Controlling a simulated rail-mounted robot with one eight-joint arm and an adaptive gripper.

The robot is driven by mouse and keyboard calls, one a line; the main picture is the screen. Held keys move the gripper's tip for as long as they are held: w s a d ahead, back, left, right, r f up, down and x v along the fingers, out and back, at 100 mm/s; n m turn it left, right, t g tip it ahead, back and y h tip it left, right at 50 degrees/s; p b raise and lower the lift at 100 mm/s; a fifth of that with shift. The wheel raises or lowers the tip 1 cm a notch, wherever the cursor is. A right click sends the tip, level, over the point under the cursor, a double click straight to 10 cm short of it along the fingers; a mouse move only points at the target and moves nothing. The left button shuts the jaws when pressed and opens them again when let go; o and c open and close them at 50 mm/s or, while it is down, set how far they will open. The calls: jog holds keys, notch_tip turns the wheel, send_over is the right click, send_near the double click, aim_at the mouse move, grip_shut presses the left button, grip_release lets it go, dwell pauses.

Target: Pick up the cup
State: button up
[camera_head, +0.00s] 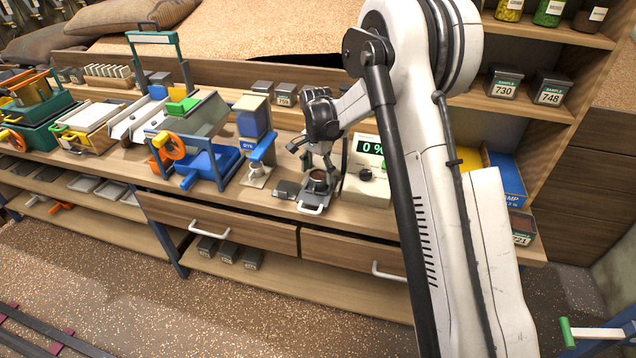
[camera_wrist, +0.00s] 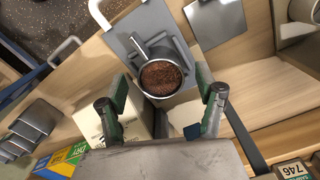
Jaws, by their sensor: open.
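The cup (camera_wrist: 150,70) is a small grey metal cup filled with brown granular material. In the wrist view it sits on a flat grey tray plate (camera_wrist: 125,24) on the bench.
A white box with a "0 %" display (camera_head: 368,160) stands close right of the cup. A small stand with a blue lever (camera_head: 260,160) is to the left. A blue-framed device with an orange wheel (camera_head: 195,160) is farther left. Drawers (camera_head: 220,222) lie below the bench edge.

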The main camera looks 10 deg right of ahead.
jog(key=shift+f, duration=1.05)
jog(key=c, duration=1.4)
jog(key=shift+o, duration=0.2)
jog(key=shift+r, duration=0.2)
